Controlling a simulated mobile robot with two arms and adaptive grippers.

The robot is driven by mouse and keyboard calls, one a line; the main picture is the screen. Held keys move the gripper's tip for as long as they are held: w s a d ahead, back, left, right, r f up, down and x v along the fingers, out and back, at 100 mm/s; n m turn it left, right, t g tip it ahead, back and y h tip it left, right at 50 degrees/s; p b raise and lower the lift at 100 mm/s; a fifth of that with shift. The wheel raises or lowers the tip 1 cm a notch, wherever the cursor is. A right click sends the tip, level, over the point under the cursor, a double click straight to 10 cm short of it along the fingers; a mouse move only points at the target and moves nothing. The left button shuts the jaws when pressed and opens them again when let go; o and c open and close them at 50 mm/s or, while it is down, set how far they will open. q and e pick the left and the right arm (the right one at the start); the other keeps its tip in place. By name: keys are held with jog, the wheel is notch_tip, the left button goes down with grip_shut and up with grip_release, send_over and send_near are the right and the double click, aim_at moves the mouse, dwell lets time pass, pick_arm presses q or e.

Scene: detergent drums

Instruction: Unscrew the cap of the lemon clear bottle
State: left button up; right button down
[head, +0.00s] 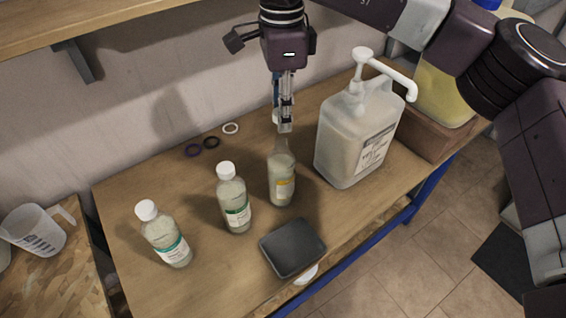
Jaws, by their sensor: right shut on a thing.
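My left gripper is not in view.
A large pump jug (350,145) stands close on the right. A dark square tray (292,248) lies in front. Several rings (211,142) lie behind, near the wall. A measuring jug (38,232) stands at far left. A yellow container (440,95) sits at back right.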

jog(key=shift+r, duration=0.15)
jog(key=shift+r+p, duration=1.15)
jog(key=shift+r, duration=0.2)
jog(key=shift+r, duration=0.1)
jog(key=shift+r+p, duration=1.5)
jog(key=shift+r, duration=0.45)
jog(key=shift+f, duration=0.1)
